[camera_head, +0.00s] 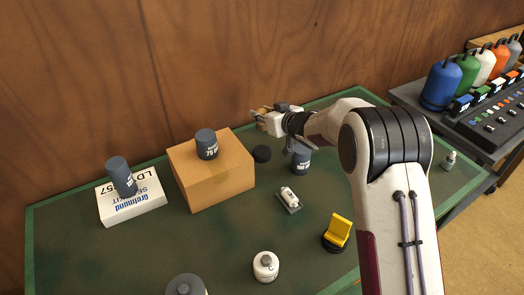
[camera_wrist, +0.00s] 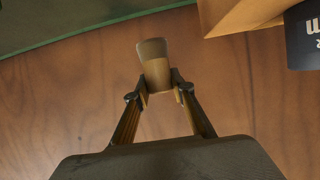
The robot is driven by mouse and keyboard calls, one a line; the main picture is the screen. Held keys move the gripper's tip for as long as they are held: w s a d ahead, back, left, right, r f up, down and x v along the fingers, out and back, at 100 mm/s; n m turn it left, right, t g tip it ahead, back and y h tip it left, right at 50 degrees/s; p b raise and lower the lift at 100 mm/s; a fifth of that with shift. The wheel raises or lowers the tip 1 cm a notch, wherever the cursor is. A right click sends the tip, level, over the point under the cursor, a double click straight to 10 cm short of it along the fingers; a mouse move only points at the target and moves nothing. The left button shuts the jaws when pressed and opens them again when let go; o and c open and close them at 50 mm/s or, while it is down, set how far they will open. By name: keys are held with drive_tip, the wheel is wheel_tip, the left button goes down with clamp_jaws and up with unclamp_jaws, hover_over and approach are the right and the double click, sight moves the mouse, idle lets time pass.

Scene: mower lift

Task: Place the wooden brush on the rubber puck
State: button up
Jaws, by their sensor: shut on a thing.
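My gripper (camera_head: 262,113) is raised over the far edge of the green table, near the wooden wall. In the wrist view, my gripper (camera_wrist: 159,88) is shut on the wooden brush (camera_wrist: 155,62), a tan piece with a paler end pointing away from the palm. The brush is small and hard to make out in the head view. A dark round thing (camera_head: 262,154), which looks like the rubber puck, lies on the table below my gripper, beside the cardboard box. Its top looks bare. The brush is apart from it.
The cardboard box (camera_head: 216,185) bears a grey can (camera_head: 206,144). Another can (camera_head: 301,158) stands close right of the dark round thing.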

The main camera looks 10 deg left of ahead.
sight(262, 129)
drive_tip(key=shift+f, duration=3.1)
drive_tip(key=shift+f, duration=0.1)
drive_tip(key=shift+f, duration=1.8)
drive_tip(key=shift+f, duration=0.15)
drive_tip(key=o, duration=1.1)
drive_tip(key=shift+r, duration=0.2)
drive_tip(key=v, duration=1.2)
